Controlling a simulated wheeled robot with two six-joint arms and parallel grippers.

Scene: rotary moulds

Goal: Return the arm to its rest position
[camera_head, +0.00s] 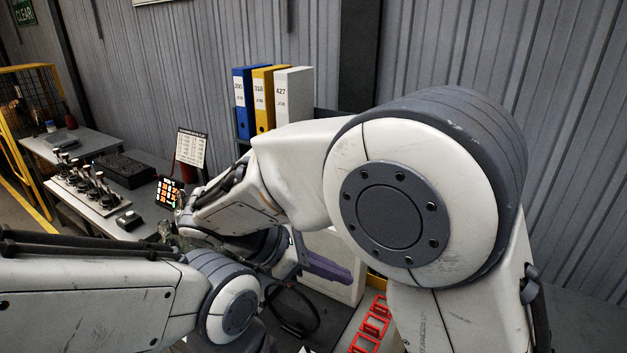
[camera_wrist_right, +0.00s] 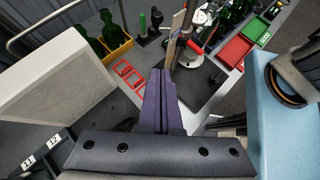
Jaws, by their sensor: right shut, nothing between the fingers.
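My right arm fills the middle and right of the head view, with its forearm folded back to the left.
Red frames (camera_head: 371,325) lie near the pale box (camera_head: 342,243). In the wrist view, green bottles (camera_wrist_right: 112,30) stand at the top, with a press-like tool (camera_wrist_right: 191,55) and a red tray (camera_wrist_right: 235,50) at upper right. Blue, yellow and white binders (camera_head: 264,98) stand behind my arm.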

